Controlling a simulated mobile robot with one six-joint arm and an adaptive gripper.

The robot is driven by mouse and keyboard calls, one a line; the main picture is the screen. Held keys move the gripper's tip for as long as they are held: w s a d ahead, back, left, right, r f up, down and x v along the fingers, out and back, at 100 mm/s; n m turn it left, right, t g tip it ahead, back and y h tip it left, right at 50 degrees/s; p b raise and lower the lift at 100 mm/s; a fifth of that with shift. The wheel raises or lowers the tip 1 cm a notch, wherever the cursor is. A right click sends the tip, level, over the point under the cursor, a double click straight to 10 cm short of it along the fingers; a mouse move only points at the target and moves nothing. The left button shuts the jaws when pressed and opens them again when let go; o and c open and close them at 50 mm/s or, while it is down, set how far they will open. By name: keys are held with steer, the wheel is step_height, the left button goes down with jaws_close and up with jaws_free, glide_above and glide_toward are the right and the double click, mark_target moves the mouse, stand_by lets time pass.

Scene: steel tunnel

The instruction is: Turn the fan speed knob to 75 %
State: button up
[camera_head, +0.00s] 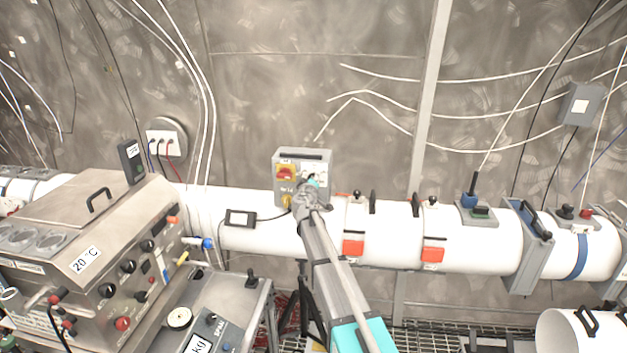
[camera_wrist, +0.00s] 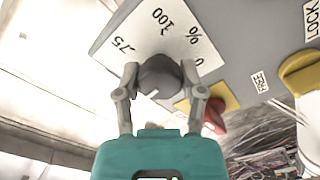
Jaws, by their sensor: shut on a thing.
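The fan speed knob (camera_wrist: 158,77) is dark grey and round, on a white scale plate (camera_wrist: 178,35) in the wrist view. The print "75", "100" and "0 %" is seen on the plate beyond the knob. A short pale mark shows on the knob's near side, toward the picture's bottom; I cannot tell its reading. My gripper (camera_wrist: 159,72) has one finger on each side of the knob and is shut on it. In the head view my gripper (camera_head: 313,184) is at the front of the grey control box (camera_head: 303,157) and covers the knob.
A red and yellow switch (camera_head: 286,172) is beside my gripper on the box; its red handle (camera_wrist: 214,113) shows near the right finger. The box stands at the white duct (camera_head: 385,218). A steel machine (camera_head: 85,235) is at left.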

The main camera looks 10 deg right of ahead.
steer(key=m, duration=1.4)
steer(key=shift+s+m, duration=0.1)
steer(key=shift+m, duration=0.2)
steer(key=o, duration=1.2)
steer(key=shift+c, duration=0.2)
steer(key=v, duration=1.2)
